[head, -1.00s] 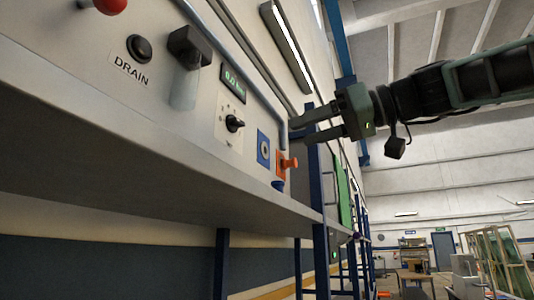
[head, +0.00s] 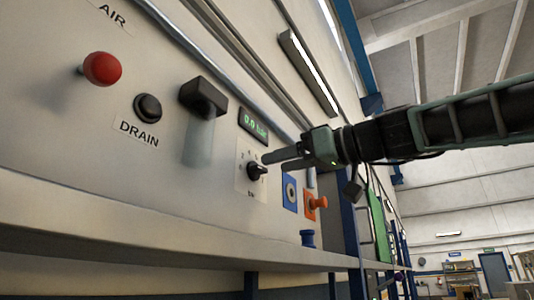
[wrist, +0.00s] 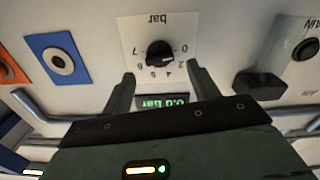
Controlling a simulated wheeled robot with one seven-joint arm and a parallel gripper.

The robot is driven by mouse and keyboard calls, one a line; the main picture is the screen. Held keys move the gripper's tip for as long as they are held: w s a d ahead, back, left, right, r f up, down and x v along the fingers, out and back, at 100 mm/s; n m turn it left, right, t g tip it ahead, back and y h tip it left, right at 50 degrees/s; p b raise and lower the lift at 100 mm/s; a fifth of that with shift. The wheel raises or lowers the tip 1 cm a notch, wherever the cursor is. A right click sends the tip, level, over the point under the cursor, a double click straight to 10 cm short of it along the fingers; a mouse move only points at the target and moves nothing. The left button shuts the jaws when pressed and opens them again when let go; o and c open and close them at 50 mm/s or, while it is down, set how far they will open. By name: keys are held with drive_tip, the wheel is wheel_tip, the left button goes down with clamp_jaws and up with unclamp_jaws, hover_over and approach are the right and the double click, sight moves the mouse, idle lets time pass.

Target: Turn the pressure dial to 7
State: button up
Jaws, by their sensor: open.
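The pressure dial is a black knob (head: 257,171) on a white scale plate (head: 243,178) on the panel. In the wrist view the knob (wrist: 159,53) sits beyond my gripper's fingertips, roughly midway between them, under the word "bar", with the 7 at its left and the 0 at its right. The knob's pointer direction is too small to tell surely. My gripper (head: 268,161) is open and empty, its fingertips close to the knob; in the wrist view its two fingers (wrist: 162,78) are spread. The green display (head: 253,124) reads about 0.0 bar.
A black handle-like block (head: 204,97), a black DRAIN button (head: 148,108) and a red knob (head: 102,69) are left of the dial. A ledge (head: 150,232) juts out below.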

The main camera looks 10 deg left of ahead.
sight(258, 170)
drive_tip(key=shift+p+x, duration=0.8)
drive_tip(key=shift+x, duration=1.35)
drive_tip(key=c, duration=1)
